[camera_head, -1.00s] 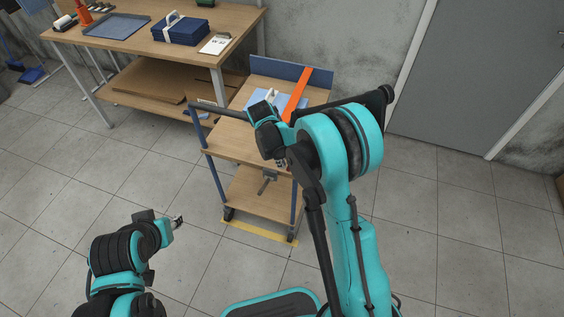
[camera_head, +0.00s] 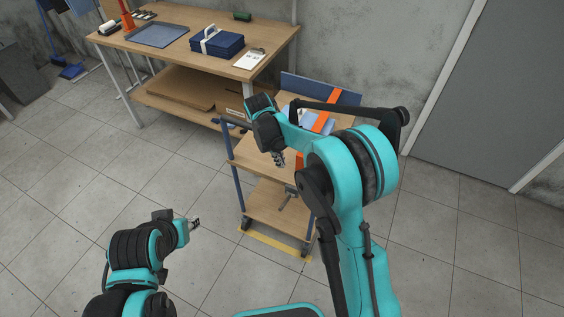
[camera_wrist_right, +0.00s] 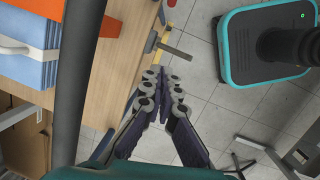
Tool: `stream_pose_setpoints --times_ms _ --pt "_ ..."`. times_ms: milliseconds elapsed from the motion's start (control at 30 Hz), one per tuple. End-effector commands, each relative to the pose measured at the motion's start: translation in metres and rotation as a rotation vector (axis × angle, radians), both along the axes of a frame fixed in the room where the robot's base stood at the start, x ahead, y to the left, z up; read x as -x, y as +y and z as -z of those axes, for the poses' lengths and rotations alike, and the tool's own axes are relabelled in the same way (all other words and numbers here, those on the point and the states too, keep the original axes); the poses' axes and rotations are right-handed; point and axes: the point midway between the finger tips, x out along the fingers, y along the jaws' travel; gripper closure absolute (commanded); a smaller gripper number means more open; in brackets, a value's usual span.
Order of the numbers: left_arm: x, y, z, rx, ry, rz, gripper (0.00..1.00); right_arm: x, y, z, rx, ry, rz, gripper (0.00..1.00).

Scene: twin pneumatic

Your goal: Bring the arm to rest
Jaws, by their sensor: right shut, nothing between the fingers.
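My right gripper (camera_head: 279,159) hangs in front of the wooden cart (camera_head: 255,158), at the end of my raised right arm. In the right wrist view its fingers (camera_wrist_right: 163,88) are together with nothing between them, beside the cart's edge and over the floor. My left gripper (camera_head: 195,223) is low at the left over the bare floor, apart from everything. It is too small to tell whether its fingers are open or shut.
The floor at the right is clear.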

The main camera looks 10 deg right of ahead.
Motion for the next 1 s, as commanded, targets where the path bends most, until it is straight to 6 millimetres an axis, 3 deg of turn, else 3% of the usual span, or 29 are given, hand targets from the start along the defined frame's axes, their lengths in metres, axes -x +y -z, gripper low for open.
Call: stream_pose_setpoints --times_ms 367,533,800,1000 --pt "0.000 0.000 0.000 0.000 0.000 0.000 0.65 0.001 -0.001 -0.002 -0.002 -0.004 0.004 1.00" --pt "0.000 0.000 0.000 0.000 0.000 0.000 0.65 0.017 -0.012 -0.030 -0.034 -0.064 0.080 1.00" --pt "0.000 0.000 0.000 0.000 0.000 0.000 0.65 0.084 -0.046 -0.101 -0.164 -0.271 0.366 1.00" --pt "0.000 0.000 0.000 0.000 0.000 0.000 0.65 0.144 -0.065 -0.128 -0.283 -0.420 0.593 1.00"
